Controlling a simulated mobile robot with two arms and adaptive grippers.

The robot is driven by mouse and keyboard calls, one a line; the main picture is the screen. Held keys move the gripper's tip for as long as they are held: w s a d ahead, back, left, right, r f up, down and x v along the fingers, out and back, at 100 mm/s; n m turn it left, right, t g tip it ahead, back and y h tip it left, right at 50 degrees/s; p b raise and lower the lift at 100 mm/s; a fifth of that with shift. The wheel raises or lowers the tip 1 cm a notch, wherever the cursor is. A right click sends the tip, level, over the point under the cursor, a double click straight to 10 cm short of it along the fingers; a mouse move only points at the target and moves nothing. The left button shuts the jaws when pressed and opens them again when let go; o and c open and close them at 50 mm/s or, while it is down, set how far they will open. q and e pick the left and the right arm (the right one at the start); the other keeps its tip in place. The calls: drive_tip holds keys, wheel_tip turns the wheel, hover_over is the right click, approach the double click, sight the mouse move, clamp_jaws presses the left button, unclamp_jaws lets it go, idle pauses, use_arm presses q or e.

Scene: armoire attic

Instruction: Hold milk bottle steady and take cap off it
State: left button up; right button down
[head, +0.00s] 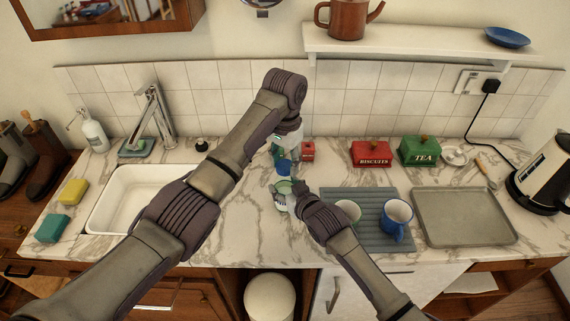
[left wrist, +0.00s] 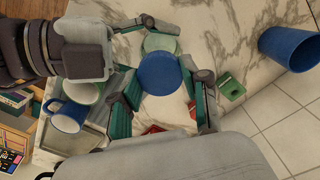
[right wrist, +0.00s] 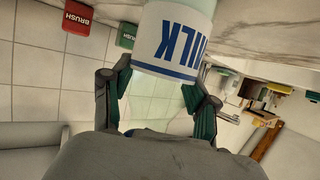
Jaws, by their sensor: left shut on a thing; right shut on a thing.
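The milk bottle (head: 281,201) is pale green with a white label and blue lettering. It is over the marble counter in the middle of the head view. My right gripper (head: 293,197) is shut on it, and the right wrist view shows the fingers on both sides of the label (right wrist: 170,42). The round blue cap (head: 284,170) is just above the bottle's pale top. My left gripper (left wrist: 160,88) is shut on the cap (left wrist: 158,73), and the bottle's pale green round top (left wrist: 160,42) shows partly behind it. I cannot tell whether cap and bottle touch.
A drying rack (head: 372,236) with a blue mug (head: 397,217) and a pale cup stands right of the bottle. A grey tray (head: 464,217) lies further right, a white sink (head: 130,212) left. Red and green tins (head: 371,154) stand behind. A blue tumbler (left wrist: 288,48) shows in the left wrist view.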

sight(285, 165)
use_arm(q)
drive_tip(key=shift+r, duration=0.2)
use_arm(e)
drive_tip(key=shift+f, duration=0.1)
use_arm(q)
drive_tip(key=shift+r, duration=1.9)
use_arm(e)
drive_tip(key=shift+c, duration=1.2)
unclamp_jaws()
